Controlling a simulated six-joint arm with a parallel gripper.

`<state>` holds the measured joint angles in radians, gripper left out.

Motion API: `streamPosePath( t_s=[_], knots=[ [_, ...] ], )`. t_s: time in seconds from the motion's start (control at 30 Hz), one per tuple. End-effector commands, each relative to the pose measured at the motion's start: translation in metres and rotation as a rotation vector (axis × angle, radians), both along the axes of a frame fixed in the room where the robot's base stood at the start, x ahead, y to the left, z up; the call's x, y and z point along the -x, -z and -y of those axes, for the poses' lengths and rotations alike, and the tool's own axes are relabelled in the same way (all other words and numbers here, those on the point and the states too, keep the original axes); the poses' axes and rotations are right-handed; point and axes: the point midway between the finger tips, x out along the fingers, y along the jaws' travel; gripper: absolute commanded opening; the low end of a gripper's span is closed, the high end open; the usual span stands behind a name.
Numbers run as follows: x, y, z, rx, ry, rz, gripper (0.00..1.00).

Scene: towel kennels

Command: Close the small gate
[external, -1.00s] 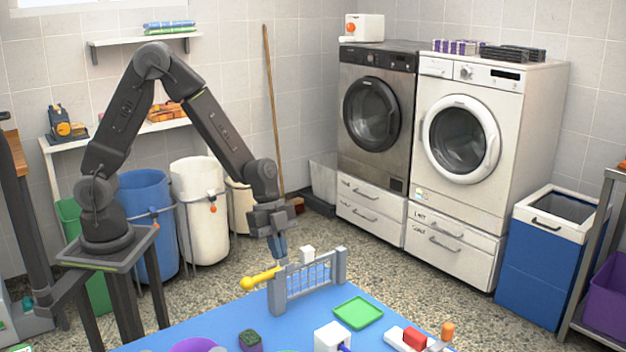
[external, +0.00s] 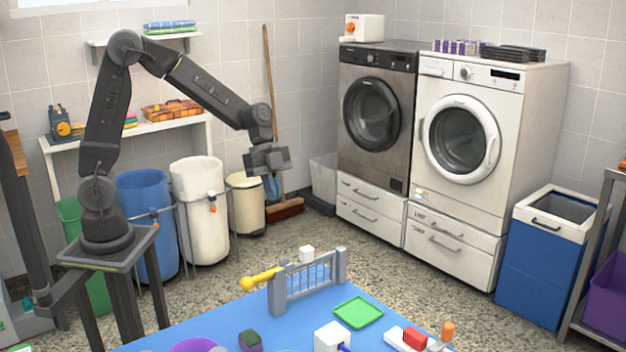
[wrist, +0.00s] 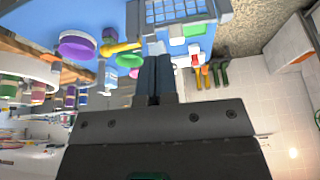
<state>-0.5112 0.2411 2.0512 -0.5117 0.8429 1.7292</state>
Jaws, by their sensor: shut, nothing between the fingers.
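The small gate (external: 308,282) is a grey barred panel between two grey posts on the blue table. Its panel spans the gap and looks in line with both posts; I cannot tell whether it is latched. The gate also shows at the top of the wrist view (wrist: 180,10). My gripper (external: 273,188) is raised well above and behind the gate, apart from it. Its fingers are together and empty, pointing down; they show in the wrist view (wrist: 154,72).
A yellow bone-shaped thing (external: 260,278) lies by the left post. A white block (external: 307,254) stands behind the gate. In front are a green tray (external: 358,312), a white box (external: 332,339) and a dark green-topped block (external: 250,341). The air around my gripper is clear.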

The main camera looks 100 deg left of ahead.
Motion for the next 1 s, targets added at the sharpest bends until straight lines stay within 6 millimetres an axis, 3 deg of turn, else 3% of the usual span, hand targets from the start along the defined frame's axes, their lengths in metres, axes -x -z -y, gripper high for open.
streamPosePath(
  t_s=[0.1,0.27,0.7,1.0],
  knots=[
    [-0.011,-0.002,-0.014,0.001,-0.009,-0.002,0.00],
    [-0.016,0.010,-0.012,0.002,-0.007,-0.004,0.00],
    [-0.036,0.092,0.014,0.002,-0.007,-0.006,0.00],
    [-0.060,0.089,0.040,0.000,-0.007,-0.001,0.00]
  ],
)
